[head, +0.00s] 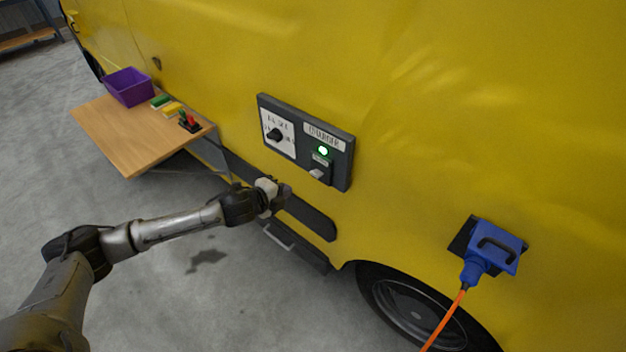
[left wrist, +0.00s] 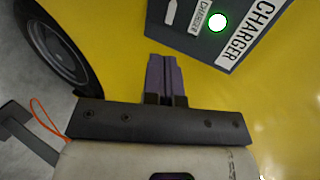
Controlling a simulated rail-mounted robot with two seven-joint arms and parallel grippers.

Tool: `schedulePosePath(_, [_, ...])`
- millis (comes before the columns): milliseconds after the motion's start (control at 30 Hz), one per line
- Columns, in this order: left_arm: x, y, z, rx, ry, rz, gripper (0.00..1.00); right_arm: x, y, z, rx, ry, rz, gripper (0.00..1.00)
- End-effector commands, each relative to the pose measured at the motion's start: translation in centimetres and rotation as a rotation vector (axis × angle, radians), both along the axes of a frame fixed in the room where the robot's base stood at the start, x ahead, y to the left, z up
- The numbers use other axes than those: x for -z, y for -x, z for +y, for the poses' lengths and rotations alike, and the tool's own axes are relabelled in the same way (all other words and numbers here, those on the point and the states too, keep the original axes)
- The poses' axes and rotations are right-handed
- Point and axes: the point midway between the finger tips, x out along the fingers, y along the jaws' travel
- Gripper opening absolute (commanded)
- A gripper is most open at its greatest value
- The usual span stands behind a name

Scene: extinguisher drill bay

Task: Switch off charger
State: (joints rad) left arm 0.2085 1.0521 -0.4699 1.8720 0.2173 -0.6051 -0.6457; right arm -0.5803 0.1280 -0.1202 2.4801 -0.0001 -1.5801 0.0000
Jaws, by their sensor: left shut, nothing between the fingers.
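The charger panel (head: 335,165) is the right part of a dark box on the yellow van side. Its green lamp (head: 323,151) is lit, and below it is a pale switch lever (head: 317,174). In the left wrist view the lit lamp (left wrist: 217,23) and the CHARGER label (left wrist: 246,32) show at the top right. My left gripper (head: 284,191) is below and left of the switch, apart from the panel. In the left wrist view its fingers (left wrist: 163,75) are together with nothing between them. My right gripper is not in view.
A rotary knob (head: 275,135) sits on the white plate left of the charger panel. A blue plug (head: 492,248) with an orange cable is at the right. A wooden shelf (head: 140,150) holds a purple bin (head: 129,87) and small items. A wheel (head: 410,305) is below.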

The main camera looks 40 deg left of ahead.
Motion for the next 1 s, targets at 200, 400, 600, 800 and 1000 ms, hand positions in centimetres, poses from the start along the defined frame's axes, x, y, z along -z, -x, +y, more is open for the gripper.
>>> schedulePosePath(200, [0.1,-0.1,0.0,0.0,0.0,0.0,0.0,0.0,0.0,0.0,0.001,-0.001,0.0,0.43])
schedulePosePath(400, [0.8,-1.8,-0.1,-0.001,0.003,-0.002,0.0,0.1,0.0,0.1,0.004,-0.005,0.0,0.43])
schedulePosePath(600, [2.4,-5.2,-0.2,-0.001,0.002,-0.002,0.0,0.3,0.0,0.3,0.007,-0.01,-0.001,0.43])
schedulePosePath(800, [4.1,-8.5,-0.2,-0.002,0.001,-0.001,0.0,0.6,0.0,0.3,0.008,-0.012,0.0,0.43])
schedulePosePath(1000, [5.2,-10.8,-0.2,-0.001,0.0,0.0,0.0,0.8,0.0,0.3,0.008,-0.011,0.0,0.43])
